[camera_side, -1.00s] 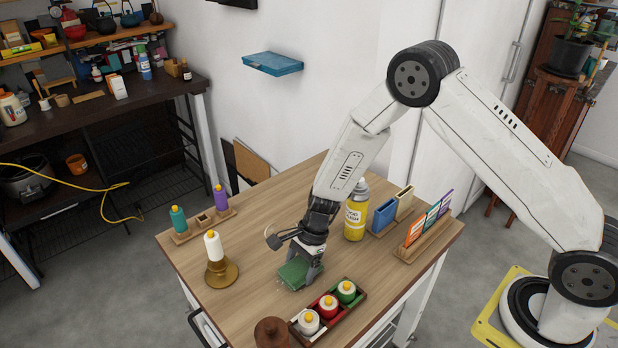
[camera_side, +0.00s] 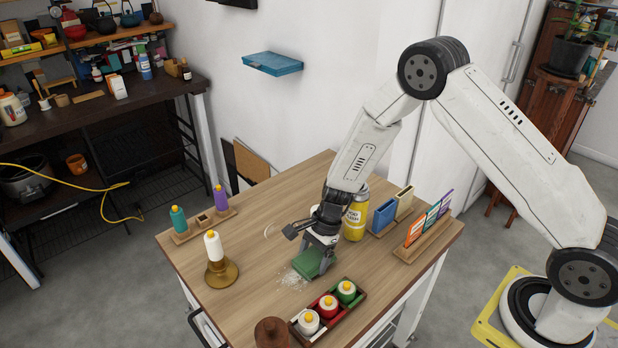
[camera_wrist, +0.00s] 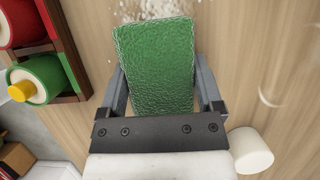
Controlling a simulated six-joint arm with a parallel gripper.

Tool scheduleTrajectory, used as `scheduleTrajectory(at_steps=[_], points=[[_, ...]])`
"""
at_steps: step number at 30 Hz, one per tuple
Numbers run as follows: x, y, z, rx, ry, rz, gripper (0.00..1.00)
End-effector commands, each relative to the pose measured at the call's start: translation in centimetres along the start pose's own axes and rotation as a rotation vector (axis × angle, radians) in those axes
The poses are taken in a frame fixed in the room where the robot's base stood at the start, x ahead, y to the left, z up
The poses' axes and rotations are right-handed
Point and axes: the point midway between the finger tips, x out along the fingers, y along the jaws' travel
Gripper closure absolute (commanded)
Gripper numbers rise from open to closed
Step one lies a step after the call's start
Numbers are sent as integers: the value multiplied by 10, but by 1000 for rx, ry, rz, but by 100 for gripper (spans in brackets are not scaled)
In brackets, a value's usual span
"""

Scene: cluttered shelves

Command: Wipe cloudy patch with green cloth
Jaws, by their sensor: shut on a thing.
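The green cloth (camera_side: 314,262) is a folded pad on the wooden table top (camera_side: 262,228). My gripper (camera_side: 322,252) is shut on it from above. In the wrist view the cloth (camera_wrist: 155,65) fills the space between my two fingers (camera_wrist: 165,92). The cloudy patch (camera_side: 291,278) is a speckled white smear on the wood, left of the cloth in the side view. It also shows past the cloth's far edge in the wrist view (camera_wrist: 150,8). Whether any of it lies under the cloth is hidden.
A tray (camera_side: 364,294) with white, red and green bottles stands just in front of the cloth. A yellow spray can (camera_side: 355,220) stands close behind my gripper. A white bottle on a brass holder (camera_side: 222,272) is at left. The table between holder and patch is clear.

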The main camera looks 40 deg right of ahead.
Motion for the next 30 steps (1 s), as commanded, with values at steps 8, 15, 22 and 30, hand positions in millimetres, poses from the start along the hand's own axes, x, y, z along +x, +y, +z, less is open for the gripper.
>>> scheduleTrajectory(at_steps=[8, 15, 22, 30], points=[[-3, 0, -4, -1, 0, 0, 82], [0, 0, -5, 0, 0, 0, 82], [3, 0, 1, -2, 0, 0, 82], [10, 0, 15, -1, 0, 1, 82]])
